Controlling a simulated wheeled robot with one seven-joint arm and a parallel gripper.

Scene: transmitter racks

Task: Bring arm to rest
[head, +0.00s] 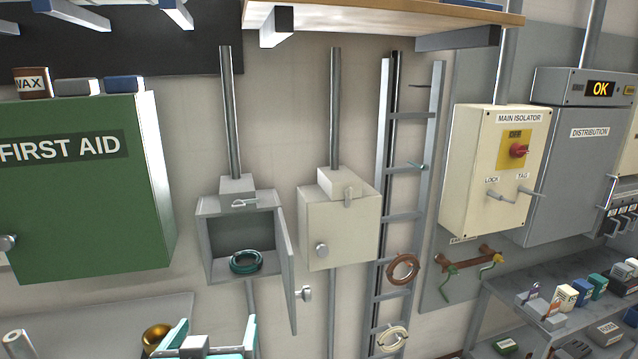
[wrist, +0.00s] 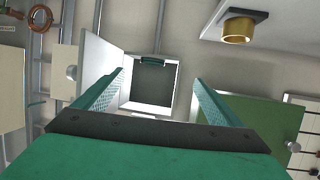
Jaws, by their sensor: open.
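My gripper (head: 212,332) is at the bottom of the head view, with its teal fingers spread apart. In the wrist view my gripper (wrist: 153,85) is open, and I see nothing held between its fingers. It points toward an open grey wall box (head: 208,238), which also shows between the fingers in the wrist view (wrist: 172,90). The gripper is in front of and below this box in the head view. The box door (head: 287,262) hangs open on the right side. A dark teal coil (head: 245,262) lies inside on the box floor.
A closed beige box (head: 340,235) is right of the open one. A green first aid cabinet (head: 90,200) is at left. A brass cup (head: 157,337) stands close left of my gripper. A cable ladder (head: 403,218) with hanging rings and a main isolator (head: 497,165) are at right.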

